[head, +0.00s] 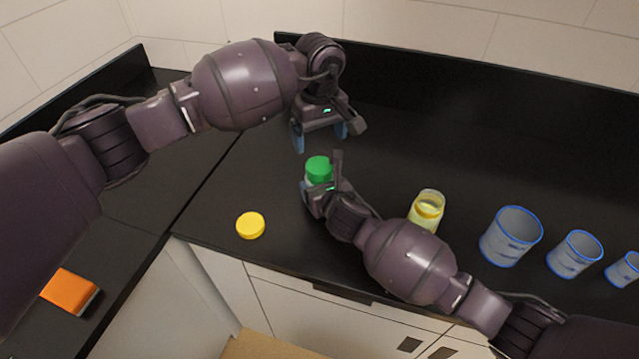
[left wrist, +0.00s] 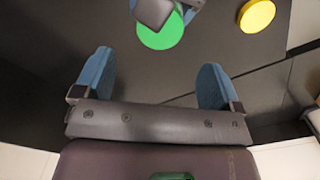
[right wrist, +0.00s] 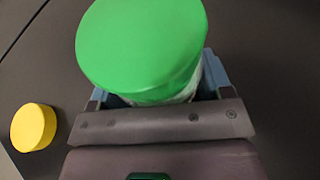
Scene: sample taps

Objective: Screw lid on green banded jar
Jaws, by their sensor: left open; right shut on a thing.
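A jar with a green lid (head: 319,169) on its top stands on the black counter, left of centre in the head view. My right gripper (head: 322,184) is shut on the jar's body below the lid. In the right wrist view the green lid (right wrist: 140,45) hides most of the jar, and a bit of pale glass (right wrist: 190,94) shows between the fingers. Whether the lid is threaded tight cannot be told. My left gripper (head: 319,134) is open and empty, behind and above the jar, with its fingers (left wrist: 155,68) spread. The green lid (left wrist: 161,32) lies beyond them in the left wrist view.
A yellow lid (head: 250,225) lies on the counter near the front edge. An open jar with a yellow band (head: 427,210) stands to the right, then blue-rimmed beakers (head: 511,238). An orange block (head: 70,291) lies at lower left. The back counter is clear.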

